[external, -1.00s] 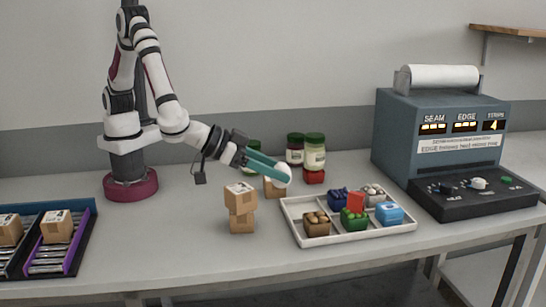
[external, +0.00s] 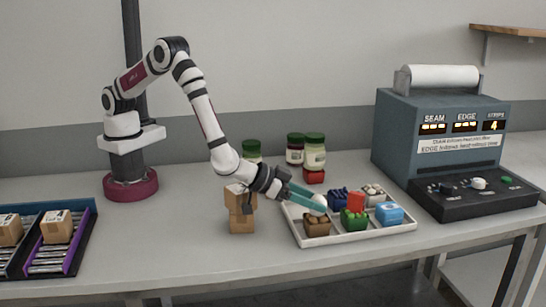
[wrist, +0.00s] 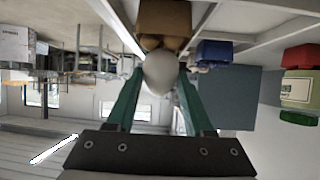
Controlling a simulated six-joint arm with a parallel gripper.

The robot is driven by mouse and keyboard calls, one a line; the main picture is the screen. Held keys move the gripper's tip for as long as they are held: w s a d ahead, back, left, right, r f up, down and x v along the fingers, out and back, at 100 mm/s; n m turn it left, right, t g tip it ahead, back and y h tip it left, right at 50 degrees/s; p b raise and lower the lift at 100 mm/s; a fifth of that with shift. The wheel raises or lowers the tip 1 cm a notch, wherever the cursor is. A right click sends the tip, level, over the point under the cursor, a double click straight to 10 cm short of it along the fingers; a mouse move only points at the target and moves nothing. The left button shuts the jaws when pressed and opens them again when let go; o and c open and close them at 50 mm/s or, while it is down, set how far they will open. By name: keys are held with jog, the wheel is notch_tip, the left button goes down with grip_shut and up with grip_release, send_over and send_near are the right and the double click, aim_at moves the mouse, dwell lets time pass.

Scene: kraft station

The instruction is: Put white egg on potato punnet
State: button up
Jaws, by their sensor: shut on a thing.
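The white egg (external: 319,202) is held between the teal fingers of my gripper (external: 317,201), which is shut on it. In the wrist view the egg (wrist: 159,73) sits between the two fingertips. The potato punnet (external: 316,226) is a brown box with brown potatoes, in the front left of the white tray (external: 345,239). The egg is close above this punnet; I cannot tell whether they touch. In the wrist view the brown punnet (wrist: 165,17) shows just beyond the egg, partly hidden by it.
The tray also holds a blue punnet (external: 337,194), a green punnet (external: 353,222), a light blue box (external: 389,214) and a red block (external: 356,201). Stacked cartons (external: 240,222) stand under my wrist. Jars (external: 314,150) stand behind. A sealing machine (external: 440,140) is at right.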

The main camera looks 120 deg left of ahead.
jog(key=shift+f, duration=0.1)
jog(key=o, duration=1)
